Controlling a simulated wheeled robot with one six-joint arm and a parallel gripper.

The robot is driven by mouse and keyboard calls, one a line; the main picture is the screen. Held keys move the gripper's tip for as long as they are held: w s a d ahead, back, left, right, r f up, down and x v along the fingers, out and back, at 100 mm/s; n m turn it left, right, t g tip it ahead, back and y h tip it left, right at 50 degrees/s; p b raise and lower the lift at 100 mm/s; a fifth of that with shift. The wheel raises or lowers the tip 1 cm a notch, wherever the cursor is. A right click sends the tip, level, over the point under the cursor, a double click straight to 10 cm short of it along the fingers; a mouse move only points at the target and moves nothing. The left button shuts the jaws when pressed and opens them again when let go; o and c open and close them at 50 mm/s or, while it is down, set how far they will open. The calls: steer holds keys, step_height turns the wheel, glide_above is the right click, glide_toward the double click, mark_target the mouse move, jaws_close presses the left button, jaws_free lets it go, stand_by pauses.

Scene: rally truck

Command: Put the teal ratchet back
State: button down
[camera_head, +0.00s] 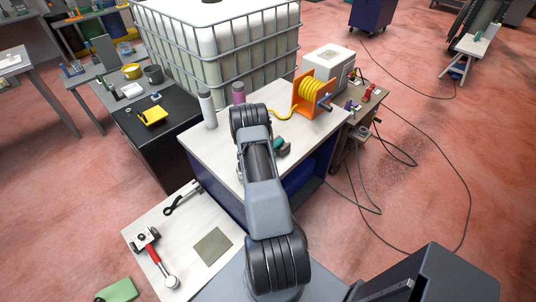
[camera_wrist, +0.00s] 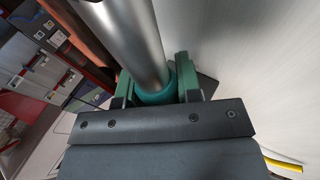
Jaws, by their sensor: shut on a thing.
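My gripper (camera_wrist: 152,88) is shut on the teal ratchet (camera_wrist: 155,86). In the wrist view its teal part sits between the green fingers, and its thick silver shaft runs up and out of the picture. The ratchet's far end is out of view. In the head view my arm hides most of the gripper; a small green part (camera_head: 282,148) shows beside it, over the white-topped workbench (camera_head: 210,143). I cannot tell from these views whether the ratchet touches the bench.
A silver bottle (camera_head: 207,110) and a purple bottle (camera_head: 239,94) stand near the arm. An orange reel (camera_head: 303,92) with yellow hose is at right. A lower white board (camera_head: 190,270) holds a red-handled ratchet (camera_head: 154,254), a black wrench (camera_head: 181,199) and an olive square (camera_head: 213,243).

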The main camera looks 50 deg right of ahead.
steer(key=shift+f+b, duration=0.3)
steer(key=shift+f, duration=0.15)
steer(key=c, duration=0.7)
jaws_free()
steer(key=shift+f, duration=0.1)
steer(key=shift+w, duration=0.1)
steer(key=shift+b+v, duration=1.5)
steer(key=shift+v, duration=5.4)
